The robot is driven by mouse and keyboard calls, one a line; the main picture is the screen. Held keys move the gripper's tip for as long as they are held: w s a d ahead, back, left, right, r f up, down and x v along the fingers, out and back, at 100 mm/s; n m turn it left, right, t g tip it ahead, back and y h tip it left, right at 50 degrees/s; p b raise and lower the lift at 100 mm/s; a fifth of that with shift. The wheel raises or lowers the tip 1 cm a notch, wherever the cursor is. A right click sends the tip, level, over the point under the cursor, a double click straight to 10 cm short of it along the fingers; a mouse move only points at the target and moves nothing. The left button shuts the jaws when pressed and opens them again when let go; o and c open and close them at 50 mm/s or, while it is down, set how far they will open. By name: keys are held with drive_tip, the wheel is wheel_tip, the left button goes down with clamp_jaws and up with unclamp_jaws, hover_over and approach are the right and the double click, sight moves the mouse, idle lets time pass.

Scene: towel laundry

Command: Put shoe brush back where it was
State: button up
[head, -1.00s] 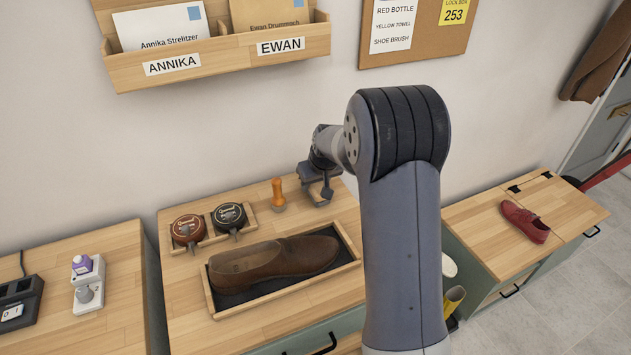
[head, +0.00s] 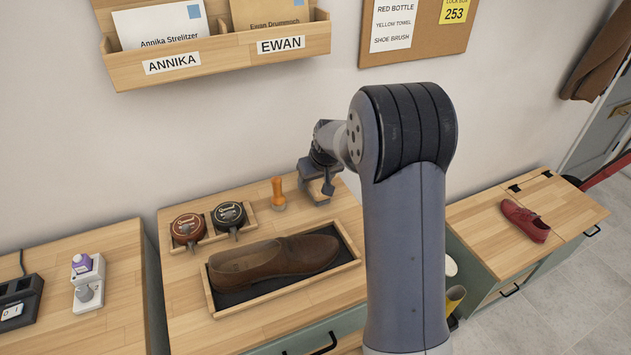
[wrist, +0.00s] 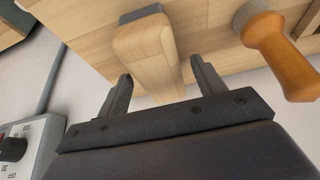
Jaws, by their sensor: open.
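The shoe brush (wrist: 150,55), a pale wooden block with a grey strip at its far end, stands out in the wrist view. In the head view a small part of it (head: 319,190) shows at the back right of the middle cabinet top, partly hidden by my gripper. My gripper (wrist: 160,72) is open, with one finger on each side of the brush's near end. Small gaps show between fingers and brush. In the head view my gripper (head: 318,178) is just above the brush, behind the shoe tray (head: 213,301).
An orange-handled tool (head: 278,195) stands close left of the brush; it also shows in the wrist view (wrist: 280,55). Two polish tins (head: 187,229) (head: 229,216) sit in a rack. A brown shoe (head: 272,262) fills the tray. A wall is close behind.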

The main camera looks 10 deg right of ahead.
drive_tip(key=a+v, duration=0.1)
drive_tip(key=v, duration=0.9)
drive_tip(key=shift+s+d+r+b, duration=0.2)
drive_tip(key=shift+d+r+b, duration=0.2)
drive_tip(key=shift+d+b, duration=0.1)
